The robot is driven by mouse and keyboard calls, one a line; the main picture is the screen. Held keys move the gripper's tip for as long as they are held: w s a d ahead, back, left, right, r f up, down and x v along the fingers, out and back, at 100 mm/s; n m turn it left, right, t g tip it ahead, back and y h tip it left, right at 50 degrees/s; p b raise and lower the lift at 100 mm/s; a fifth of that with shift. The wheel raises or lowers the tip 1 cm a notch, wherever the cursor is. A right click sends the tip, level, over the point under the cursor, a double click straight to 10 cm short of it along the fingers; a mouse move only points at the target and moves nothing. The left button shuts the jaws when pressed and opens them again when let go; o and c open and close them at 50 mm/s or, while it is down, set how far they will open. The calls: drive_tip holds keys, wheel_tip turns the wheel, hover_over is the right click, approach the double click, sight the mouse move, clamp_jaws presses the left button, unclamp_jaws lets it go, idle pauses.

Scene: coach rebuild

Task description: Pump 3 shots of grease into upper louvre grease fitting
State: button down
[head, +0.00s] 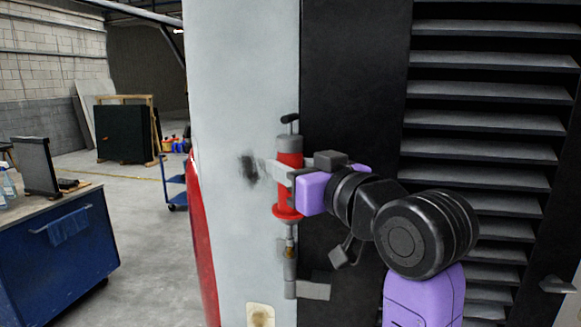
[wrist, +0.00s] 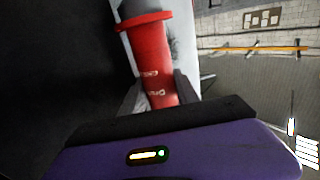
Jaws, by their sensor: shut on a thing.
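A red grease gun (head: 289,160) with a grey cap and a black handle on top stands upright in the head view, in front of the seam between the white and black panels. Its thin nozzle points down beside a small grey bracket (head: 314,291); I cannot tell if they touch. My gripper (head: 284,174) is shut around the red barrel from the right. In the wrist view the lettered red barrel (wrist: 152,62) sits between the fingers of my gripper (wrist: 158,96). A louvre panel (head: 490,92) with grey slats fills the right. I cannot make out the grease fitting.
A dark smudge (head: 249,169) marks the white panel (head: 240,70) left of the gun. A blue workbench (head: 65,245) stands at the left, with a blue cart (head: 175,188) farther back. Open concrete floor (head: 150,270) lies between the bench and the coach.

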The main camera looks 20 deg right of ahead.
sight(291, 137)
drive_tip(key=shift+f+b, duration=0.6)
drive_tip(key=shift+f, duration=0.4)
idle(1.0)
drive_tip(key=shift+r+p, duration=0.35)
drive_tip(key=shift+r, duration=0.45)
drive_tip(key=shift+f, duration=0.15)
idle(3.7)
drive_tip(key=shift+r, duration=0.5)
drive_tip(key=shift+r, duration=2.4)
